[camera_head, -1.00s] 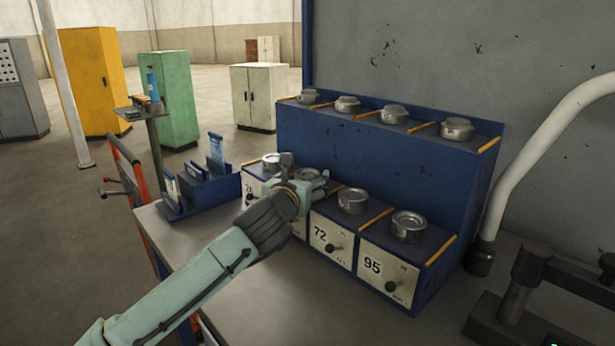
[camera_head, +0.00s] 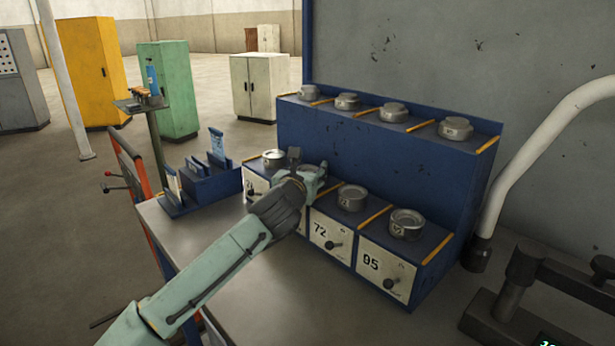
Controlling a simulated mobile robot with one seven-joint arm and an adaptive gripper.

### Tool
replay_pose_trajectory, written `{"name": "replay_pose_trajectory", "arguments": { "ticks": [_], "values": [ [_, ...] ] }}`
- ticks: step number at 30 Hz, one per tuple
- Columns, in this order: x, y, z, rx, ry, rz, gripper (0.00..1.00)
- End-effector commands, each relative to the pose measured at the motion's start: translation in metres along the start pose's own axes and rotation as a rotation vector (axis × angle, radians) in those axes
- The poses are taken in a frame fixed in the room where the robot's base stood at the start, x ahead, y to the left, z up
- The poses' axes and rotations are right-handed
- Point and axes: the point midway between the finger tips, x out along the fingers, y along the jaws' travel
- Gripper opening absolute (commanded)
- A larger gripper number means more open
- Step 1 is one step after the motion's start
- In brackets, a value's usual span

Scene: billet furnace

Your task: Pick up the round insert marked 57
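Several round grey metal inserts stand on a blue two-step rack (camera_head: 375,165). The lower step holds a left insert (camera_head: 274,158), a middle-right one (camera_head: 352,198) above a panel marked 72, and a right one (camera_head: 407,223) above a panel marked 95. The number 57 is not legible on any insert or panel. My gripper (camera_head: 313,180) is over the lower step, between the left insert and the one above 72. Its own wrist and body hide its fingertips and the place beneath them, so I cannot tell whether it holds anything.
The upper step carries more inserts, the rightmost one (camera_head: 456,128) being nearest. Orange strips (camera_head: 376,216) separate the places. A blue holder (camera_head: 208,187) stands left of the rack on the grey table (camera_head: 190,232). A thick white pipe (camera_head: 540,140) and dark fixture (camera_head: 530,300) are at right.

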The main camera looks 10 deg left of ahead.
Motion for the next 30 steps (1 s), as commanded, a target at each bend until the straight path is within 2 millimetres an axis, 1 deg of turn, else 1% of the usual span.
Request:
{"name": "replay_pose_trajectory", "arguments": {
  "ticks": [1,2,21,30],
  "values": [
    [0.0,0.0001,0.0001,0.0,0.0,0.0,0.44],
    [-0.0001,0.0001,0.0001,0.0,0.0,0.0,0.42],
    [-0.0001,0.0002,0.0002,0.0,0.0,0.0,0.0],
    [-0.0006,0.0001,0.0026,0.002,-0.004,0.0,0.0]
  ]
}}
